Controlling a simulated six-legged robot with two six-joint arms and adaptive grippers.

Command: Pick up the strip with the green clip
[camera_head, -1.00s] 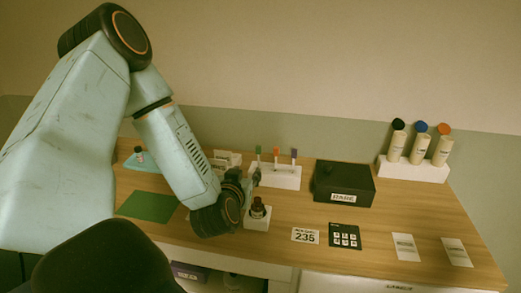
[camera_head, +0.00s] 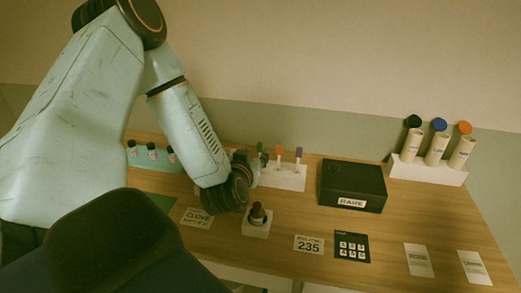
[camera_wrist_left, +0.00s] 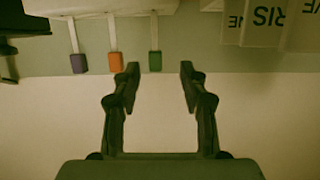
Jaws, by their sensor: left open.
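Three upright strips stand in a white holder (camera_head: 290,182) at the back middle of the table. The strip with the green clip (camera_head: 260,148) is the leftmost in the head view, beside the orange clip (camera_head: 279,150) and the purple clip (camera_head: 298,152). My left gripper (camera_head: 249,165) is close by the green-clip strip, partly hidden by its own wrist. In the left wrist view, which looks upside down, the green clip (camera_wrist_left: 155,62) lies in line with the gap between the open, empty fingers of my left gripper (camera_wrist_left: 160,76). The orange clip (camera_wrist_left: 116,62) is just outside one finger.
A black box (camera_head: 352,185) stands right of the holder. A small dark bottle on a white block (camera_head: 256,229) stands in front. Capped cylinders in a white rack (camera_head: 427,172) are at the back right. Small bottles stand on a teal tray (camera_head: 142,166) at left. Cards lie along the front.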

